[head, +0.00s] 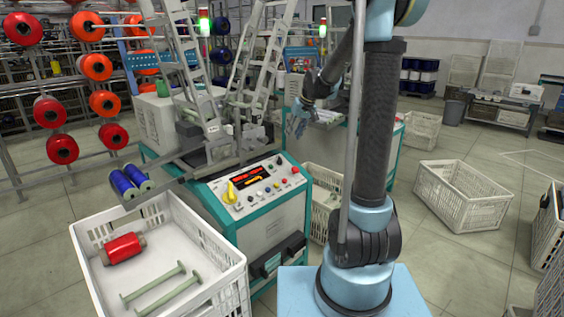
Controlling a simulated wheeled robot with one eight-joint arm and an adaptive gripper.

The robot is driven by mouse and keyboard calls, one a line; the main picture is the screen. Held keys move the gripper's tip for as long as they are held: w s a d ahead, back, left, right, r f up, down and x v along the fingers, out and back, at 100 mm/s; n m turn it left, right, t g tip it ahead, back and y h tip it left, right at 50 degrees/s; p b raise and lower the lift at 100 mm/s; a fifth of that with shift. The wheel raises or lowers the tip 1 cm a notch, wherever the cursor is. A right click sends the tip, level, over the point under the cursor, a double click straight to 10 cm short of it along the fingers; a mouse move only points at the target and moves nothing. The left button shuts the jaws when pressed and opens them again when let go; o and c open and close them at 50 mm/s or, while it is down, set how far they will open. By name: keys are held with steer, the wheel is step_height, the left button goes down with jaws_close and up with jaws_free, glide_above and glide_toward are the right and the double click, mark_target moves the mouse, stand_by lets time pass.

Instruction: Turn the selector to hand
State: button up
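A teal-edged machine has a sloping light-grey control panel (262,205) in the middle of the head view. A large yellow knob (230,192), likely the selector, stands at the panel's left end. Its setting and any labels are too small to read. My gripper (296,127) hangs beyond and above the panel, to the right of the knob and well apart from it. Its two fingers look spread, with nothing seen between them.
Small coloured buttons and a dark display (248,174) share the panel. A white crate (200,235) with a red bobbin (123,248) and green rods stands front left. Blue bobbins (131,180) sit beside the machine. A metal frame (185,60) rises behind. Another crate (462,195) stands right.

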mark_target(281, 160)
steer(key=x, duration=1.7)
steer(key=shift+f, duration=0.15)
